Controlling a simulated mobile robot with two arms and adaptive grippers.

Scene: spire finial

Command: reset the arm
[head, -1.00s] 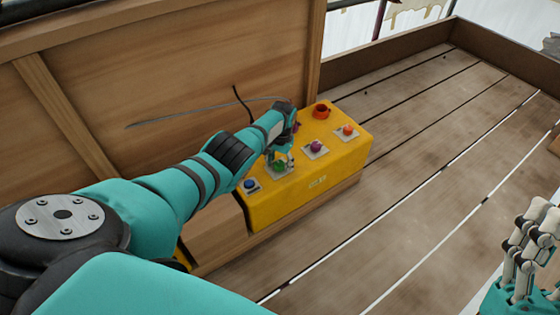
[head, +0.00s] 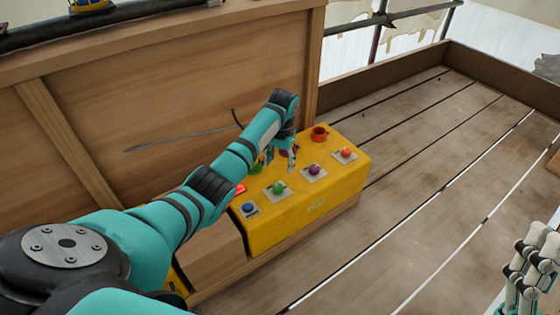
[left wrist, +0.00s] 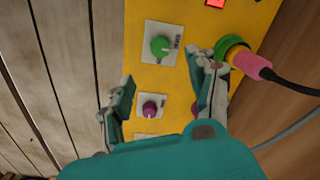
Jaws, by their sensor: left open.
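My left gripper (head: 289,160) is open and empty above the yellow control box (head: 262,232). The green knob (head: 279,188) is uncovered and also shows ahead of the fingers in the left wrist view (left wrist: 160,46). A purple knob (left wrist: 150,108) sits between the fingers there. My right gripper (head: 528,262) is at the right edge of the head view, far from the box; its opening is unclear.
A blue knob (head: 249,208), an orange knob (head: 346,153), an orange socket (head: 319,134) and a red light (left wrist: 215,2) are on the box. A pink plug (left wrist: 252,65) with a black cable is in a green-yellow socket. A wooden wall stands behind; the plank floor is clear at right.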

